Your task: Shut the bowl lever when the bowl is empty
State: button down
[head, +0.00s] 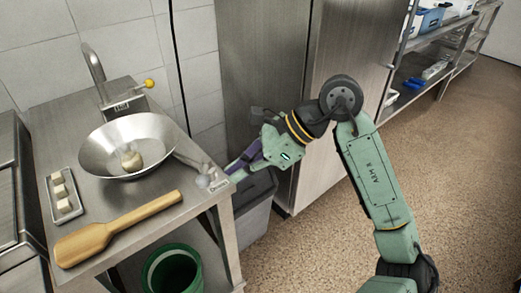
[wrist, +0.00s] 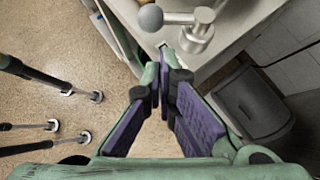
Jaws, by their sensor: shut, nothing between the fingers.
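The wide steel bowl (head: 105,161) sits on the steel counter. A pale, rounded lump (head: 131,159) lies inside it, so the bowl is not empty. A grey ball-ended lever (head: 203,181) stands at the counter's right corner beside a small label plate; the ball (wrist: 150,17) and its metal post (wrist: 200,30) show in the wrist view. A second lever with a yellow knob (head: 149,83) is at the tap behind the bowl. My gripper (head: 232,172) is shut and empty, just right of the counter corner. In the wrist view its fingertips (wrist: 163,62) are near the grey lever, apart from it.
A wooden paddle (head: 118,228) lies along the counter's front. A small tray (head: 73,211) with pale pieces is at left. A green bucket (head: 150,268) stands below. A grey bin (head: 256,208) is under my gripper, with a steel cabinet (head: 260,60) behind. Floor at right is open.

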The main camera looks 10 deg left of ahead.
aim_at(205, 173)
jog(key=a, duration=0.1)
jog(key=a+p, duration=0.1)
jog(key=a, duration=0.1)
jog(key=shift+s+f, duration=0.2)
jog(key=shift+s, duration=0.2)
jog(key=shift+s+a+f+b, duration=0.1)
jog(key=shift+a+f+b, duration=0.1)
jog(key=shift+b, duration=0.55)
jog(key=shift+s+r+m+t+b, duration=0.1)
jog(key=shift+m+t+b, duration=0.2)
jog(key=shift+m+b, duration=0.1)
